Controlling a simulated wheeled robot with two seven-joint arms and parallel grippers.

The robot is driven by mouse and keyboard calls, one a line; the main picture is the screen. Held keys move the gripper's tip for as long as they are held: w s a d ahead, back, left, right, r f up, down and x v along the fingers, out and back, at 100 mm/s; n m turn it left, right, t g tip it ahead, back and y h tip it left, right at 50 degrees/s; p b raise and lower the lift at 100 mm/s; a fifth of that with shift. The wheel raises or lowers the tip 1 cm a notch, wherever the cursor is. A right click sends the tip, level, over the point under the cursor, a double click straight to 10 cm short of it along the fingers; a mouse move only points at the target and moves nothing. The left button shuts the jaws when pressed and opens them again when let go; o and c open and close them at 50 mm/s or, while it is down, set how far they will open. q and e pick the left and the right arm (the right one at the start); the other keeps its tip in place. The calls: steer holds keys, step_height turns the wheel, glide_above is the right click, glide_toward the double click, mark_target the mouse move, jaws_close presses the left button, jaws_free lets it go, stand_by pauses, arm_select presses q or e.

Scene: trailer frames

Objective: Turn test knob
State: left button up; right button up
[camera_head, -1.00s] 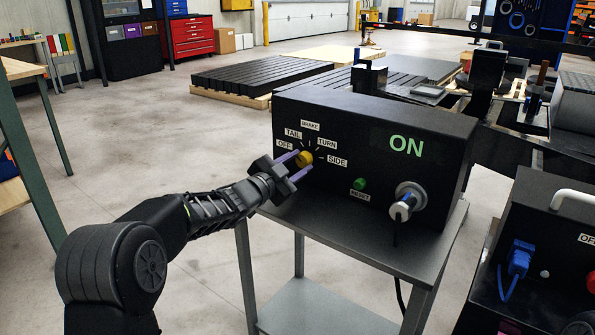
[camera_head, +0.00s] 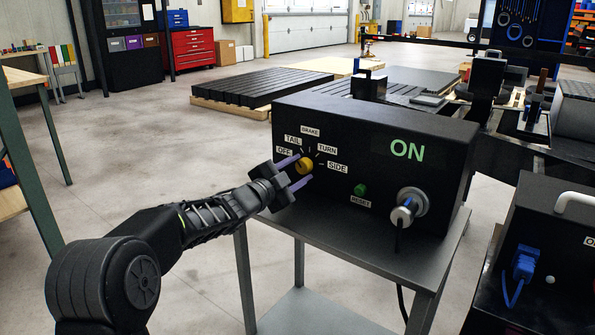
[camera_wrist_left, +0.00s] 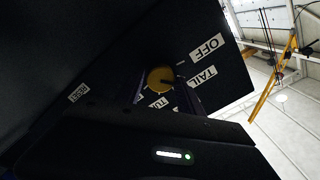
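The yellow test knob (camera_head: 305,166) is on the sloped front of a black control box (camera_head: 375,150). Labels OFF, TAIL, BRAKE, TURN and SIDE are set around it. My left gripper (camera_head: 306,168) is at the knob, its two purple fingers spread, one above-left and one below-right of it. In the left wrist view the knob (camera_wrist_left: 160,81) shows between the fingers, with a dark mark on its face. The fingers look apart from the knob there; contact is not clear. My right gripper is out of view.
The box stands on a grey metal cart (camera_head: 350,262). A green reset button (camera_head: 360,190) and a plugged-in connector (camera_head: 405,210) with a hanging cable are right of the knob. A second black box (camera_head: 550,250) stands at lower right. Floor is clear at left.

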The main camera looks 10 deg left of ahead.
arm_select(q)
steer(key=shift+o, duration=1.3)
steer(key=v, duration=0.8)
steer(key=shift+p, duration=0.35)
